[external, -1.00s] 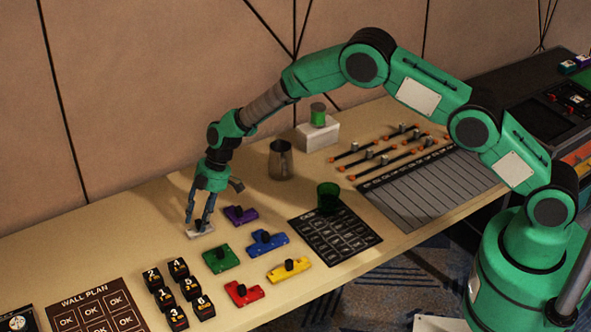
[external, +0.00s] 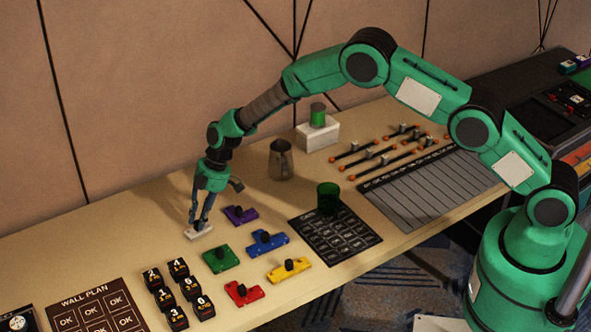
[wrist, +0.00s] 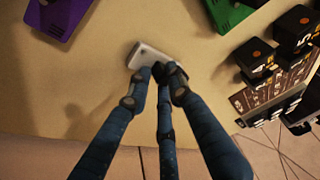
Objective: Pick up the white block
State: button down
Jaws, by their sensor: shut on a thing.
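The white block (external: 200,231) is a small flat piece at the left end of a cluster of coloured blocks in the external view. My gripper (external: 198,224) points down at it with the fingers closed on it. In the wrist view the white block (wrist: 148,55) shows past the fingertips of my gripper (wrist: 160,74), partly hidden by them. The block is at or very near the table surface; I cannot tell whether it is clear of it.
Purple (external: 240,215), green (external: 221,259), blue (external: 267,243), red (external: 243,293) and yellow (external: 288,271) blocks with black knobs lie close by. Numbered black cubes (external: 178,268) stand at front left. A metal cup (external: 281,162) and a green cup (external: 328,196) stand to the right.

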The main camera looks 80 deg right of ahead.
notch_tip(320, 180, up, 10)
jog(key=p, duration=0.1)
dwell(0.6)
jog(key=shift+r, duration=0.1)
dwell(0.5)
